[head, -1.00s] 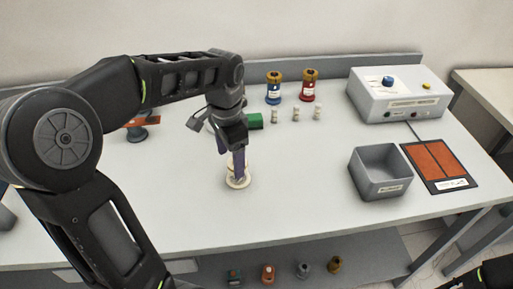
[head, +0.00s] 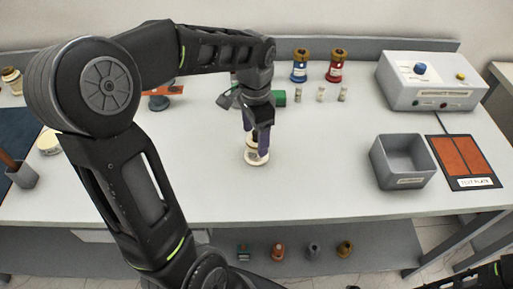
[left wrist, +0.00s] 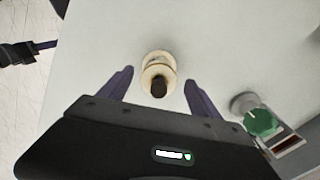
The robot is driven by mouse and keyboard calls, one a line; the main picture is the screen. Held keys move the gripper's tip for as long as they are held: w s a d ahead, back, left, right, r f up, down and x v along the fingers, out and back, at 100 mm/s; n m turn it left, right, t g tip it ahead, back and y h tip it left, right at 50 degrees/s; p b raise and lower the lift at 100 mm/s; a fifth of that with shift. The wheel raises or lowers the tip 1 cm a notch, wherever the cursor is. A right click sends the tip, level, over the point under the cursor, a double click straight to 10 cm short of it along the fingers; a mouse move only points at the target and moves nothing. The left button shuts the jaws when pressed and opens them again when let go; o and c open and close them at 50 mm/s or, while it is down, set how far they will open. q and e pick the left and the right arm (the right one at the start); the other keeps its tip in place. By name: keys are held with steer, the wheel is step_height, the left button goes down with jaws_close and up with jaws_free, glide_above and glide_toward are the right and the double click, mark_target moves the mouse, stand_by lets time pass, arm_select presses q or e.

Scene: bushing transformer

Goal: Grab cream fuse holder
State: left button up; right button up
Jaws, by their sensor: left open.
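The cream fuse holder (head: 256,158) stands on the table below my left gripper (head: 257,150). It is a round cream piece with a dark stub at its centre. In the left wrist view the cream fuse holder (left wrist: 158,70) lies between and slightly beyond the two purple fingertips (left wrist: 158,76), with a gap on both sides. The left gripper is open and empty. In the head view its fingers partly hide the holder. My right gripper cannot be made out; only dark parts show at the lower right edge.
A green-topped item (left wrist: 260,122) stands right of the gripper in the wrist view. Behind are small vials (head: 320,94), a blue bottle (head: 300,66) and a red bottle (head: 337,66). A grey bin (head: 403,162), test plate (head: 465,160) and control box (head: 432,82) are at right. The front middle is clear.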

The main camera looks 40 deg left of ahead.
arm_select(q)
step_height(320, 180, down, 5)
steer(key=shift+w+d+f+p, duration=0.1)
steer(key=shift+f+p, duration=0.05)
steer(key=shift+p, duration=0.55)
steer(key=shift+c, duration=0.2)
jaws_close()
stand_by(0.6)
